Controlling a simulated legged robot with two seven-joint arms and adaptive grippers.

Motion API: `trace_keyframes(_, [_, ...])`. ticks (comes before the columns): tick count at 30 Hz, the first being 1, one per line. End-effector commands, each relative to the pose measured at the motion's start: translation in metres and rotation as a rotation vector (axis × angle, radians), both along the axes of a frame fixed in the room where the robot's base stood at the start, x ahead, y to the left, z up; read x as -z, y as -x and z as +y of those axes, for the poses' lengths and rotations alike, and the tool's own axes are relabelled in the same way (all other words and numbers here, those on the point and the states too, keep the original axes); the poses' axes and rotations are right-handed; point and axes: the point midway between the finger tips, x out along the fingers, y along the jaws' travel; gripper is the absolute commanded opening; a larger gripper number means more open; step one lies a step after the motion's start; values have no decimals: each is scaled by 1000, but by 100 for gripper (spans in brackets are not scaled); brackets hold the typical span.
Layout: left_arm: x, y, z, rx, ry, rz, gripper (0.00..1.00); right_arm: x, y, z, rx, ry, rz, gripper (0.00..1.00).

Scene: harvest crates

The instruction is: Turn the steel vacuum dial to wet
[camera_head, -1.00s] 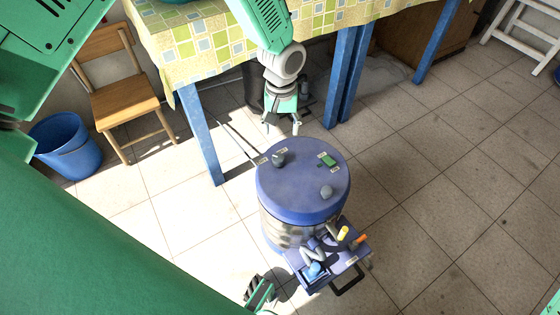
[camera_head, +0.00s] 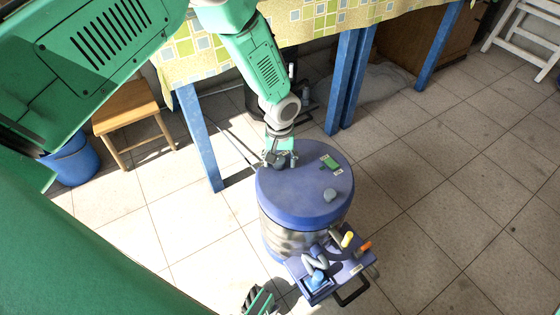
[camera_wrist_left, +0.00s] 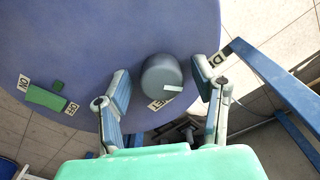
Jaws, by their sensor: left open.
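The vacuum (camera_head: 285,213) is a drum with a blue lid and a steel body, standing on the floor. Its grey dial (camera_wrist_left: 162,77) is on the lid, with a pale pointer mark towards the lower right.
A blue caddy (camera_head: 330,278) with tools is at the drum's front. A blue-legged table (camera_head: 197,130) stands behind, with a wooden stool (camera_head: 125,113) and blue bucket (camera_head: 72,162) left.

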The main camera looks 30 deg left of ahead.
Motion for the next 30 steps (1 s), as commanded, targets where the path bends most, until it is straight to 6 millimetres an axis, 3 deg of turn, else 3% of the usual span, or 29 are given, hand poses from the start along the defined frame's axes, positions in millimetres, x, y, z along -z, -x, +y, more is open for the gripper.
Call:
trace_keyframes(4, [0,0,0,0,0,0,53,0,0,0,0,0,0,40])
trace_keyframes(8, [0,0,0,0,0,0,7,0,0,0,0,0,0,40])
trace_keyframes(9, [0,0,0,0,0,0,3,0,0,0,0,0,0,40])
trace_keyframes(20, [-1,0,0,43,0,1,4,-4,0,0,0,0,0,40])
trace_keyframes(30, [-2,0,-1,270,1,1,4,-18,0,0,0,0,0,40])
